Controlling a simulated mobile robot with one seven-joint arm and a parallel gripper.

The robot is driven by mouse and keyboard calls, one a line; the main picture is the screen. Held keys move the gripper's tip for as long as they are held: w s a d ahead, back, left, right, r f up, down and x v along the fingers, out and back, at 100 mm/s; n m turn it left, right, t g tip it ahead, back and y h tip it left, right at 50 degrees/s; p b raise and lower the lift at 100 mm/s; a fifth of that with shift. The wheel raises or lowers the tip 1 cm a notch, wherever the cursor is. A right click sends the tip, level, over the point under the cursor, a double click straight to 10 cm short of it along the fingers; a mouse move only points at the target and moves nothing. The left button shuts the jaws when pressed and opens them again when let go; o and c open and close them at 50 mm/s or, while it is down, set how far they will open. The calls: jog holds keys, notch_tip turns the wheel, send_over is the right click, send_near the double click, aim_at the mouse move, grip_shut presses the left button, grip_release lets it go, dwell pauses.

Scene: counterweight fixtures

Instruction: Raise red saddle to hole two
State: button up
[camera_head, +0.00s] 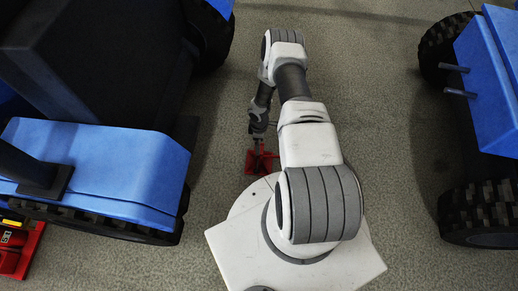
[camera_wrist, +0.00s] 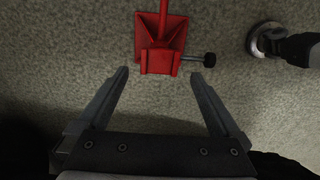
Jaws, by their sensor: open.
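A red piece (camera_head: 262,162) with a flat square base and an upright part stands on the floor left of my arm. The wrist view shows the red piece (camera_wrist: 174,25) at top centre, with a post and a block at its near end. A pin with a black knob (camera_wrist: 209,60) sticks out to its right. I cannot tell which part is the saddle, and no holes can be made out. My gripper (camera_head: 258,133) is over the red piece in the head view. In the wrist view my gripper (camera_wrist: 159,74) is open and empty, its fingertips short of the block.
A blue vehicle (camera_head: 95,165) with black tyres stands close on the left, another blue vehicle (camera_head: 490,85) on the right. A red item with a yellow label (camera_head: 14,245) is at bottom left. Bare floor (camera_head: 385,150) lies between my arm and the right vehicle.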

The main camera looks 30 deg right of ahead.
jog(key=shift+f+b, duration=0.75)
jog(key=shift+f, duration=1.65)
grip_shut()
